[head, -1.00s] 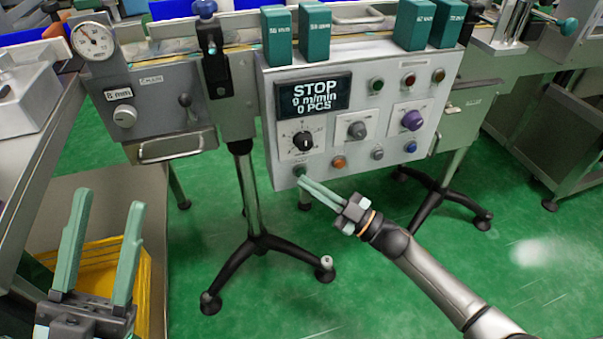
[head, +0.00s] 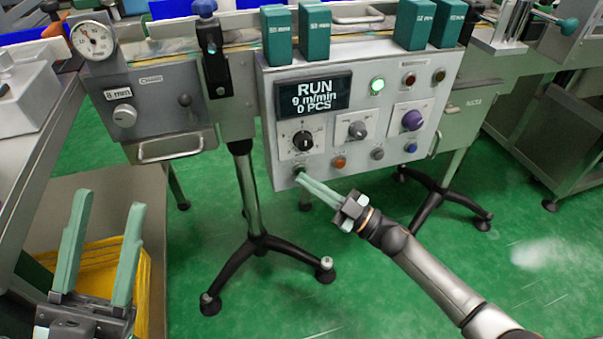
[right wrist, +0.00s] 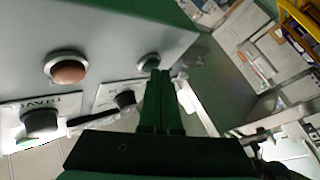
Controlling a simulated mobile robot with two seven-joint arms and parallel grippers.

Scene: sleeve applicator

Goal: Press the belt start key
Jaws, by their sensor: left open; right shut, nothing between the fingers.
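The grey control panel (head: 350,178) faces me, with a dark display (head: 314,94) reading RUN, 9 m/min, 0 PCS. A green lamp (head: 377,86) at the upper right of the display is lit. The belt start key (head: 299,169) is at the panel's lower left corner, mostly hidden by my right fingertips; the right wrist view shows a small round key (right wrist: 149,62) at the fingertips. My right gripper (head: 306,181) is shut and empty, its tips at the key; whether they touch it I cannot tell. My left gripper (head: 108,212) is open and empty, away from the panel.
An orange button (head: 339,162), a grey button (head: 377,153), a blue button (head: 411,147) and several knobs sit near the key. A tripod stand (head: 262,243) is below left of the panel. A yellow crate (head: 100,268) lies behind my left gripper.

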